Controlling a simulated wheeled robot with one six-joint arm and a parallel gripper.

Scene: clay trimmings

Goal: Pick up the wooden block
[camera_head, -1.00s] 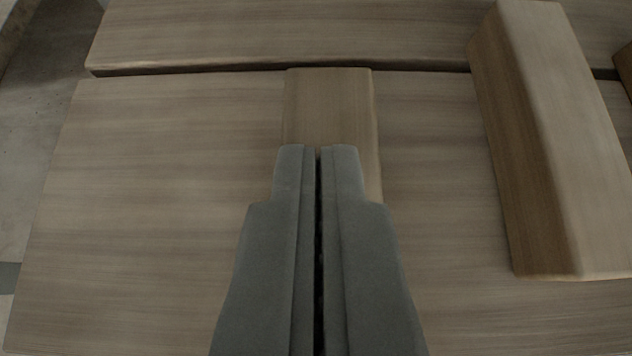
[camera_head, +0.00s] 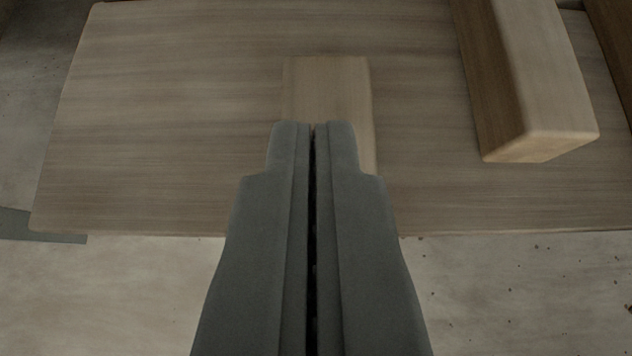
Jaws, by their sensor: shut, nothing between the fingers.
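A light wooden block (camera_head: 327,88) lies on a wooden plank surface (camera_head: 160,130), near the middle of the view. My gripper (camera_head: 313,126) is shut and empty. Its grey fingertips overlap the near part of the block in the picture and hide it. I cannot tell whether they touch it. A larger, longer wooden block (camera_head: 545,85) lies on the planks at the upper right, apart from my gripper.
The plank surface ends at a near edge, with a pale speckled floor (camera_head: 510,290) beyond it. Another dark wooden piece (camera_head: 612,45) stands at the far right. The planks left of the middle block are bare.

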